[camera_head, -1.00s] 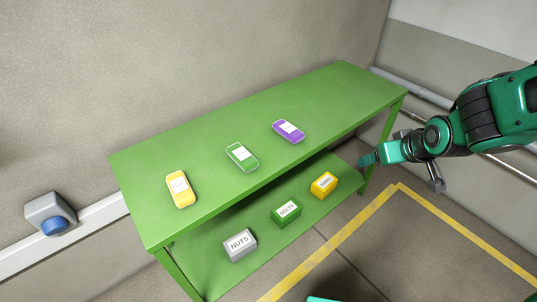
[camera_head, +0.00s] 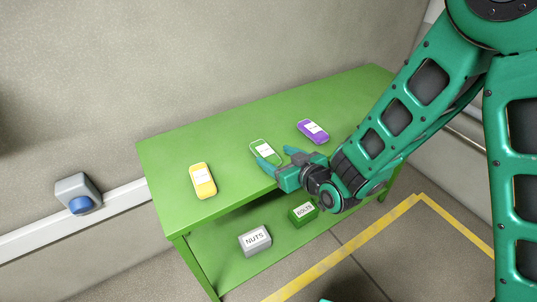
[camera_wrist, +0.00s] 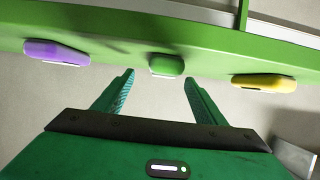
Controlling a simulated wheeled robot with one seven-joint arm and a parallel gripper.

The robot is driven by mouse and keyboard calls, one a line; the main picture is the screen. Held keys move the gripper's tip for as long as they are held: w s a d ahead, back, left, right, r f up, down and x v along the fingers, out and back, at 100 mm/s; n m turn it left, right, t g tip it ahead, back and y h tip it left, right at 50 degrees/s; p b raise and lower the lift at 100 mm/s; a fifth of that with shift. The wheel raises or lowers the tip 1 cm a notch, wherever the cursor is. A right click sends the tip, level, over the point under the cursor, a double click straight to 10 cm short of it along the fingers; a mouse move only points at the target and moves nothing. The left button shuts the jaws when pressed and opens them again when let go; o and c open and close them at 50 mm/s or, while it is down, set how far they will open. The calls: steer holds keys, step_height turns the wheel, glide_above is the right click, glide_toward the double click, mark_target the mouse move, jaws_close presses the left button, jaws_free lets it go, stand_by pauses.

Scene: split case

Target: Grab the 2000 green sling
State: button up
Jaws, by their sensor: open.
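The green sling (camera_head: 265,150) is a small flat rounded pack with a white label. It lies on the top shelf of the green table, between a yellow pack and a purple pack. In the wrist view the green sling (camera_wrist: 167,65) sits ahead, centred between the fingers but beyond their tips. My gripper (camera_head: 276,157) is open at the table's front edge, close to the sling and partly overlapping its near end in the head view. In the wrist view my gripper (camera_wrist: 158,78) has nothing between its fingers. The label's writing is too small to read.
The yellow pack (camera_head: 202,182) and purple pack (camera_head: 313,131) lie on either side on the green table (camera_head: 230,130). On the lower shelf stand a grey NUTS box (camera_head: 254,241) and a green BOLTS box (camera_head: 303,213). A wall stands behind.

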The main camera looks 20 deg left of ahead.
mark_target(267, 152)
steer(key=shift+x, duration=3.15)
steer(key=shift+s+a, duration=0.15)
steer(key=shift+s, duration=0.05)
steer(key=c, duration=1.3)
